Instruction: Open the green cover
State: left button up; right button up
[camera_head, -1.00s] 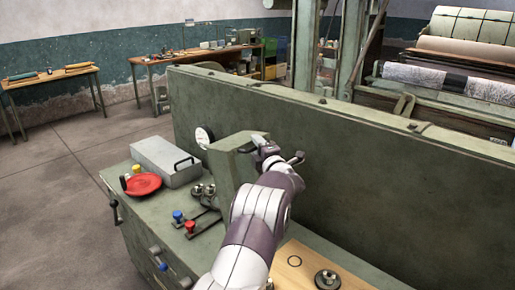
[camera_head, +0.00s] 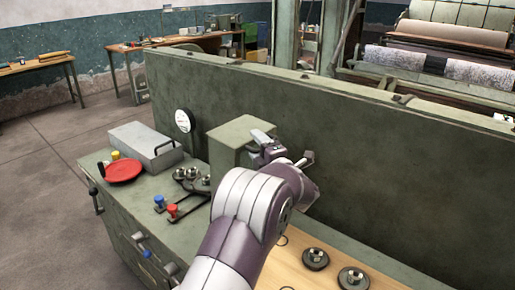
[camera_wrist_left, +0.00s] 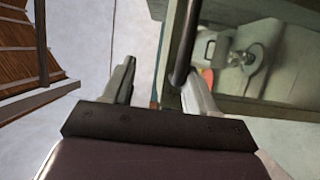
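The green cover seems to be the boxy green housing (camera_head: 238,135) on the bench, against the tall green panel in the head view. My left gripper (camera_head: 284,150) is at its right side, close to its top edge; my wrist partly hides the contact. In the left wrist view my left gripper (camera_wrist_left: 160,88) has its two fingers spread apart. A dark bar (camera_wrist_left: 186,45) runs down in front of the right finger; I cannot tell whether it touches. My right gripper is in neither view.
A wooden board (camera_head: 300,262) holds round metal parts (camera_head: 315,259). The tall panel (camera_head: 380,160) blocks the back.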

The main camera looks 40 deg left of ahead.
pick_arm(q)
jog(key=f+b+v, duration=0.2)
jog(key=b+v, duration=0.4)
jog(key=v, duration=0.9)
jog(key=shift+a, duration=0.2)
dwell(0.3)
jog(key=shift+s, duration=0.1)
jog(key=shift+b, duration=0.3)
